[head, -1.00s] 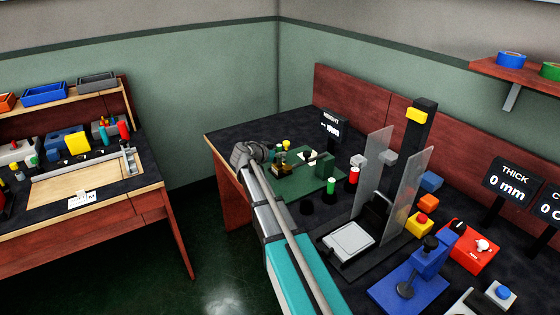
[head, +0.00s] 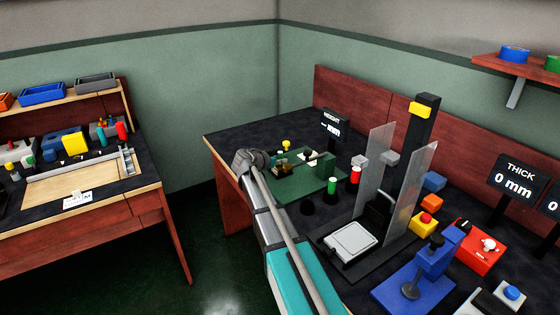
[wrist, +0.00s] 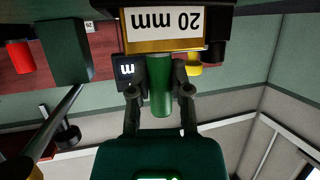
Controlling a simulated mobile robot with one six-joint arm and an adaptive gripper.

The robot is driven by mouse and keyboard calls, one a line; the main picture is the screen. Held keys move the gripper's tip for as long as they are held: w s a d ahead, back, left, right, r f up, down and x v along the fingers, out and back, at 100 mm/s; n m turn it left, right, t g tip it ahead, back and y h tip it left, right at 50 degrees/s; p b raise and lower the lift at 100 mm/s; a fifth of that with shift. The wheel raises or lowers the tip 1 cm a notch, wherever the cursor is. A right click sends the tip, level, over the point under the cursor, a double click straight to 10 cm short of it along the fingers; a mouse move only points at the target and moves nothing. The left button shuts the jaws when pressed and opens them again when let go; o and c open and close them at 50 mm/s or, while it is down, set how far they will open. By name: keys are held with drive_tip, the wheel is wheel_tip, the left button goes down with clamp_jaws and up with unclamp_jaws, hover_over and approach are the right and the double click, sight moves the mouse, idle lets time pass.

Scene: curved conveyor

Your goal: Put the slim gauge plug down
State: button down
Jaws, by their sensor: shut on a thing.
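My gripper (wrist: 160,92) is shut on a green cylindrical plug (wrist: 160,75), which lies between its two fingers in the wrist view. The plug's far end meets or passes behind a dark block with a brass edge and a "20 mm" label (wrist: 165,24); I cannot tell whether they touch. The wrist view is upside down.
A green block (head: 327,164) stands on the plate's right. Green-topped (head: 331,185) and red-topped (head: 354,175) plugs stand nearby, with a yellow-topped one (head: 286,146) behind. A scale (head: 353,241) between clear panels (head: 410,195) and a blue press (head: 425,272) stand further right.

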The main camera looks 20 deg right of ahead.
drive_tip(key=shift+f, duration=0.2)
drive_tip(key=c, duration=0.6)
unclamp_jaws()
drive_tip(key=shift+o, duration=0.2)
drive_tip(key=shift+r, duration=0.1)
drive_tip(key=p+v, duration=0.5)
drive_tip(key=v, duration=0.8)
drive_tip(key=shift+a, duration=0.45)
drive_tip(key=shift+s, duration=0.2)
